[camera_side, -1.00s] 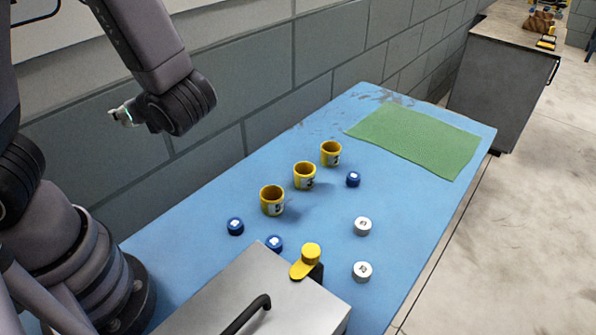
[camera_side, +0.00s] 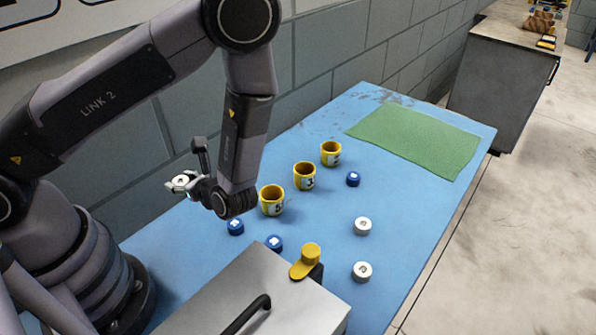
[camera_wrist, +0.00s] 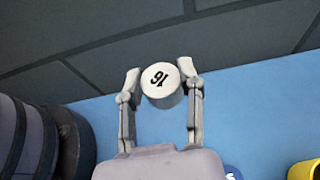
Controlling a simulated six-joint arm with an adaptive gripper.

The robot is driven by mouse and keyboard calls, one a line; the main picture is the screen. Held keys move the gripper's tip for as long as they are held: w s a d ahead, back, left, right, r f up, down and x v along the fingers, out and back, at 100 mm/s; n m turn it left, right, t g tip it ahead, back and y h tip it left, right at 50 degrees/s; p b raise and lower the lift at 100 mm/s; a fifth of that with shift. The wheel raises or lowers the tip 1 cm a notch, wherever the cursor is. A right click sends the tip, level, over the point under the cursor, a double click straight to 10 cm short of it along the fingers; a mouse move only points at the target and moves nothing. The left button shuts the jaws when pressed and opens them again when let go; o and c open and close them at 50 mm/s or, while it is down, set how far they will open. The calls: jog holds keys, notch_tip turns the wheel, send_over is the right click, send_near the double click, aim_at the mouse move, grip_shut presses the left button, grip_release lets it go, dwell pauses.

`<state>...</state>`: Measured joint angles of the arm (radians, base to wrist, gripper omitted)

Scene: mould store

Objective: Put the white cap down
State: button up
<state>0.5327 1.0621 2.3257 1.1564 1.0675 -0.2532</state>
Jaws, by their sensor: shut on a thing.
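My gripper (camera_side: 186,180) is shut on a white cap (camera_side: 183,181), raised above the back left part of the blue table (camera_side: 420,215). Two other white caps stand on the table at the right, one farther back (camera_side: 362,226) and one nearer (camera_side: 361,271).
Three yellow numbered cups (camera_side: 304,176) stand in a row. Blue caps (camera_side: 353,179) lie around them. A grey metal box (camera_side: 260,295) with a black handle and yellow latch is at the front. A green mat (camera_side: 415,140) lies bare at the far end.

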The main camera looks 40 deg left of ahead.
jog(key=w+f, duration=0.2)
jog(key=w, duration=0.1)
jog(key=w+f, duration=0.2)
jog(key=f, duration=0.1)
jog(key=w+a+f, duration=0.1)
jog(key=w+f, duration=0.1)
jog(key=w, duration=0.1)
jog(key=shift+w+f, duration=0.25)
jog(key=shift+w, duration=0.1)
jog(key=shift+w+f, duration=0.1)
jog(key=shift+f, duration=1.5)
jog(key=o, duration=0.8)
jog(key=shift+f, duration=0.1)
